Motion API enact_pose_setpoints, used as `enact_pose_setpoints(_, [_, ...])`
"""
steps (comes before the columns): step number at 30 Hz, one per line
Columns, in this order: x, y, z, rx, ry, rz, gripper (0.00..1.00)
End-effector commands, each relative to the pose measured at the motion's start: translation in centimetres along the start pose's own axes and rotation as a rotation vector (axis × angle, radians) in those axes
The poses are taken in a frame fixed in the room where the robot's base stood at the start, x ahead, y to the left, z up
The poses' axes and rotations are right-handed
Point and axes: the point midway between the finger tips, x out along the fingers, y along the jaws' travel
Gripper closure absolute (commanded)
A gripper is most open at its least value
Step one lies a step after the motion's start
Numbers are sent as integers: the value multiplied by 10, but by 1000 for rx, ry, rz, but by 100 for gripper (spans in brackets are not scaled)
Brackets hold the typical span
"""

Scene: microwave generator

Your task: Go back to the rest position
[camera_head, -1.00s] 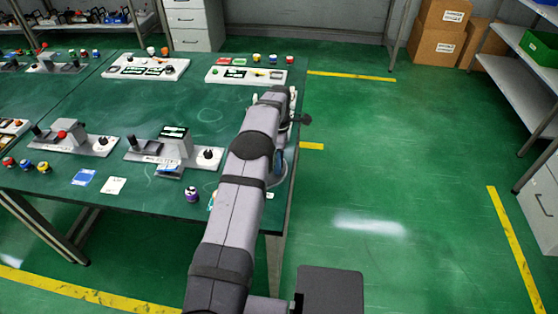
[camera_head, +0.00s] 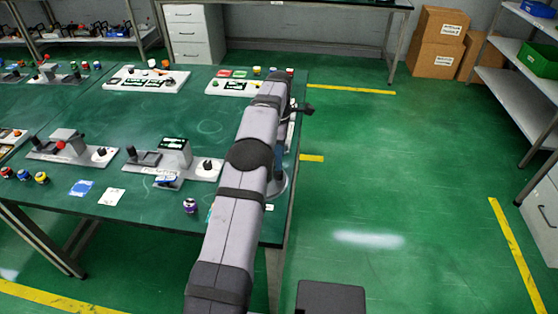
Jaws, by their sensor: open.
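My arm reaches up through the middle of the picture, over the right edge of the green table (camera_head: 120,207). My gripper (camera_head: 304,109) seems to be the small dark shape sticking out to the right at the arm's far end. It is open, and nothing is seen in it. The arm hides part of it, and its fingers are too small to make out clearly. It is near the table's right edge, with green floor beyond.
Control panels with a black lever (camera_head: 141,157) and a knob (camera_head: 208,165) stand left of my arm. A purple-topped button (camera_head: 190,206) is close beside it. White panels (camera_head: 146,80) line the back. Floor on the right is clear up to the shelves (camera_head: 515,85).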

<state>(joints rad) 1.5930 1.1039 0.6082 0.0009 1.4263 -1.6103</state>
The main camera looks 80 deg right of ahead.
Motion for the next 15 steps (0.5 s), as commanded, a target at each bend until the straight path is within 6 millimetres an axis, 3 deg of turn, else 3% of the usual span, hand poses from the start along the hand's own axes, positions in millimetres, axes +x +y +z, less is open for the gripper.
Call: enact_pose_setpoints(15, [2, -4, 0, 27, 2, -7, 58])
